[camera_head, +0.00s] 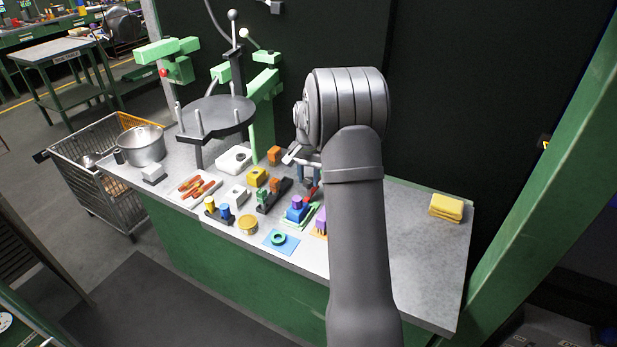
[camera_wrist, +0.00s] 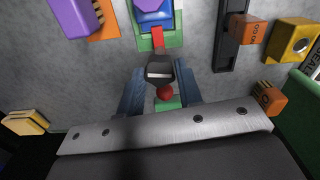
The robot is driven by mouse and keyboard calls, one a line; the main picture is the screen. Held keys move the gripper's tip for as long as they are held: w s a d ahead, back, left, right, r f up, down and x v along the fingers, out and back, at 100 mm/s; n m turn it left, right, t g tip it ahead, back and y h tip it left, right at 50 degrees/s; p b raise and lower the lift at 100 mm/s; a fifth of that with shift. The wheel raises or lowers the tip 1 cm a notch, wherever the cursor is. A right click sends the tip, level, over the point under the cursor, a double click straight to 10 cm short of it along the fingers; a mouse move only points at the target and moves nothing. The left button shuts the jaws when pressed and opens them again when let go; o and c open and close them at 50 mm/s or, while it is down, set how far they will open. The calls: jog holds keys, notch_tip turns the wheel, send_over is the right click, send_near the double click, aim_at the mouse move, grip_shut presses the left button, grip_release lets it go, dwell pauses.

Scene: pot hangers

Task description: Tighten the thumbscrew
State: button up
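A small dark piece with a pale flat face (camera_wrist: 159,72) stands between my fingers in the wrist view; it looks like the thumbscrew's head, but I cannot be sure. A red ball-like part (camera_wrist: 164,93) is just behind it, and a red bar (camera_wrist: 158,38) runs from it toward a blue block (camera_wrist: 154,16) on a green base (camera_wrist: 145,43). My gripper (camera_wrist: 160,78) is open, with one blue-grey finger on each side of the dark piece and gaps showing. In the head view my gripper (camera_head: 308,172) is above the bench, near a red part (camera_head: 311,191) beside the blue block (camera_head: 297,213).
A purple block on an orange base (camera_wrist: 103,22) is left of the blue block. A dark rail (camera_wrist: 230,40), an orange block (camera_wrist: 250,30) and a yellow block (camera_wrist: 293,38) are right. The bench's right side is clear except a yellow sponge (camera_head: 446,207).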

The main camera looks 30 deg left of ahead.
aim_at(309, 180)
jog(key=o, duration=0.3)
jog(key=shift+o, duration=0.2)
jog(key=shift+r, duration=0.15)
notch_tip(309, 180, up, 17)
jog(key=shift+r, duration=0.15)
dwell(0.5)
notch_tip(309, 180, down, 18)
jog(key=shift+r, duration=0.2)
dwell(0.3)
